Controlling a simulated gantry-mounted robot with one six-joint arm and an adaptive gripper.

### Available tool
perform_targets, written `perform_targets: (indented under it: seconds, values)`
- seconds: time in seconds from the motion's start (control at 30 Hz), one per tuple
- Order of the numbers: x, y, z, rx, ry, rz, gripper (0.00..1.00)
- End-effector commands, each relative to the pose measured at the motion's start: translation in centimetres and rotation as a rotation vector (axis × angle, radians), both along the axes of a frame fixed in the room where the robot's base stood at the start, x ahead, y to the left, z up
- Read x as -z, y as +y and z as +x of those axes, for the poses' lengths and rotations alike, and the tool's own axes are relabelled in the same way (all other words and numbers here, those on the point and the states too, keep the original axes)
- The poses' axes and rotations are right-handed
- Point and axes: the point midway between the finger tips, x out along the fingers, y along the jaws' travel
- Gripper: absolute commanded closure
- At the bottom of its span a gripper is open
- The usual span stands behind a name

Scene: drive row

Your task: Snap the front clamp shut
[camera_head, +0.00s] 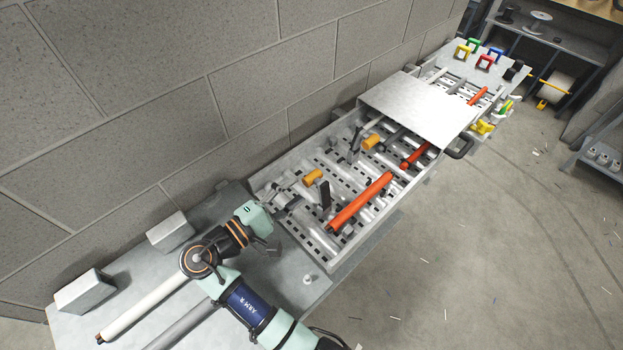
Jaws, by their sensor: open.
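The front clamp (313,177) is the nearer of two small clamps with orange grips in the open tray. Its grip is raised above the tray floor, and a dark upright piece (325,195) stands just right of it; I cannot tell whether they are joined. The rear clamp (371,142) is farther back, with a similar dark piece (356,138) beside it. My gripper (270,249) is open and seems empty, left of and nearer than the front clamp, by the tray's near end. Its fingers are small and dark, and they look apart from the clamp.
The long tray (335,262) holds orange bars (360,202) and grey cylinders. A metal cover (415,102) hides its middle. A concrete block wall (200,90) runs close along the left. Two grey blocks (84,291) stand at the near left. Floor to the right is open.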

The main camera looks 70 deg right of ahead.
Motion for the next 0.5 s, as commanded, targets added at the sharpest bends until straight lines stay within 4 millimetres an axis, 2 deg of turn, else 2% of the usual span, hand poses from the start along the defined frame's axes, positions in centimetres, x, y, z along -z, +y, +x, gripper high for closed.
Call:
perform_targets:
  seconds: [0.3,0.5]
  values:
    - [-0.1,-5.1,-2.5,0.001,-0.003,0.001,0.48]
    - [0.0,-6.1,-2.9,-0.002,-0.003,0.001,0.48]
